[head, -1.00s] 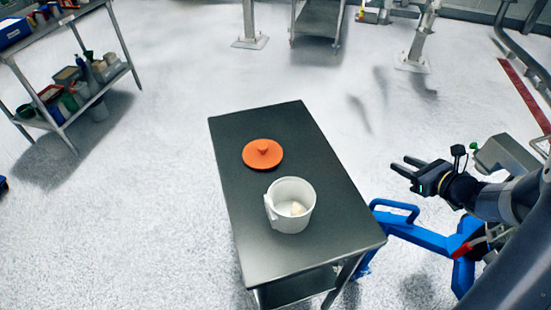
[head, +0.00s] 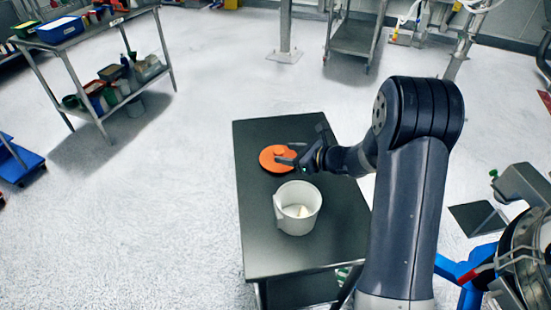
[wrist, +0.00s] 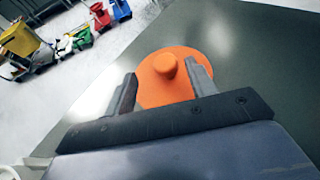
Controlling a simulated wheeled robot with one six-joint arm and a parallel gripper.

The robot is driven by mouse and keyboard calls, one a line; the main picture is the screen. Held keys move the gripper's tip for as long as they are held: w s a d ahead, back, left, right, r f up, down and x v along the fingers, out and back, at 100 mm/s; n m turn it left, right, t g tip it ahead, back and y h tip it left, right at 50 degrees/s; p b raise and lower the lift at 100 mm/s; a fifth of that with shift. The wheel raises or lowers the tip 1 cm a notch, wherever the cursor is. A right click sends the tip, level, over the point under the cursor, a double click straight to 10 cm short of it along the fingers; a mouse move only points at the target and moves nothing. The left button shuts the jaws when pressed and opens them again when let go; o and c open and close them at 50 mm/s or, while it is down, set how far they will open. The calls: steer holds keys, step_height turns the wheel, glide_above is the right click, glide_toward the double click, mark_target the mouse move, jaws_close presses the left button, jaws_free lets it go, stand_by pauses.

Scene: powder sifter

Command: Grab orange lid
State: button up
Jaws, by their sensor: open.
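The orange lid (head: 274,158) lies flat on the dark table (head: 262,232), behind the white pitcher. It is a round disc with a knob in the middle, and its right side is partly hidden by my gripper in the head view. My gripper (head: 290,154) reaches in from the right over the lid. In the wrist view the lid (wrist: 176,76) shows between and beyond the two open fingers of my gripper (wrist: 165,85). The knob appears between the fingertips, with space on both sides. I cannot tell how high the fingers are above the lid.
A white pitcher (head: 298,222) with something pale inside stands on the table in front of the lid. A metal shelf (head: 92,32) with bins is at the upper left. A blue cart (head: 20,160) is at the left edge. The floor around the table's left is clear.

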mark_target(282, 152)
steer(key=p+x, duration=0.1)
steer(key=x, duration=0.4)
steer(key=shift+w+d+f, duration=0.15)
steer(key=shift+w+d, duration=0.05)
steer(key=c, duration=1)
